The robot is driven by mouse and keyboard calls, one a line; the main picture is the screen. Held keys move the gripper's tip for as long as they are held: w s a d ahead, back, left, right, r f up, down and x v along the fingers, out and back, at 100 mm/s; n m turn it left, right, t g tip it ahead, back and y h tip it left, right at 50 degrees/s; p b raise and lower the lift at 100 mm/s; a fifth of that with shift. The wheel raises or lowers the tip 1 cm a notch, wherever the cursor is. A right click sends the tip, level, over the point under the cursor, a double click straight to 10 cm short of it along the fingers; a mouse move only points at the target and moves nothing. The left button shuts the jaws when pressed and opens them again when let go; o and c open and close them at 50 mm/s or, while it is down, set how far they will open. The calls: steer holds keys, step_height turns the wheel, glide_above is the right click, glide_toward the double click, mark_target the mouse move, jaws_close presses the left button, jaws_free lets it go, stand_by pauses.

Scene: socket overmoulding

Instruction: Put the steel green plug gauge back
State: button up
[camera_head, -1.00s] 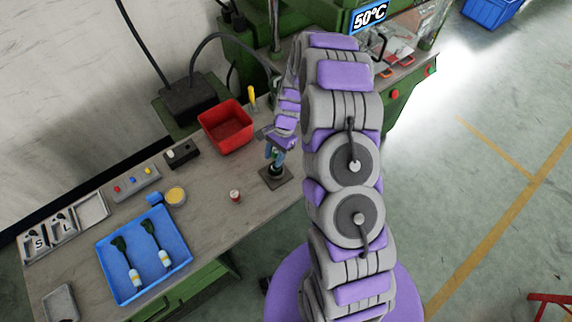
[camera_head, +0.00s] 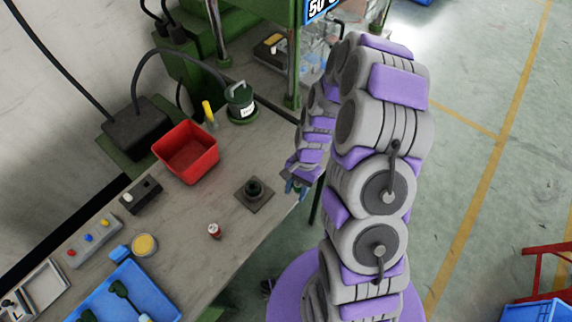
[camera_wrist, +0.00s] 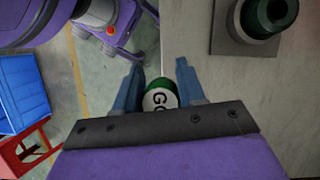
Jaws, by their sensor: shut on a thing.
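The green plug gauge (camera_wrist: 160,95), with a white band lettered "GO", is between the blue fingers of my gripper (camera_wrist: 157,80) in the wrist view. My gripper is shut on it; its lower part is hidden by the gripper. In the head view my gripper (camera_head: 296,187) is at the right edge of the bench, and the gauge is hard to make out there. A square stand (camera_head: 254,195) with a dark, hollow upright cylinder is to the left of my gripper. In the wrist view the stand (camera_wrist: 222,42) is at the upper right, apart from the gauge, with a dark green ring.
A red bin (camera_head: 188,155), yellow-topped item (camera_head: 209,114) and green labelled canister (camera_head: 240,103) stand farther back. A blue tray (camera_head: 150,290) is at lower left. Bare bench surrounds the stand.

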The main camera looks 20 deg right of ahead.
steer(key=w, duration=0.4)
steer(key=w+f+b, duration=0.1)
steer(key=w, duration=0.3)
steer(key=w+a+b, duration=0.1)
steer(key=w, duration=0.3)
steer(key=shift+w+f, duration=0.15)
steer(key=shift+w, duration=0.15)
steer(key=shift+f+b, duration=0.5)
steer(key=shift+f, duration=1.2)
steer(key=shift+f, duration=0.1)
steer(key=o, duration=1.1)
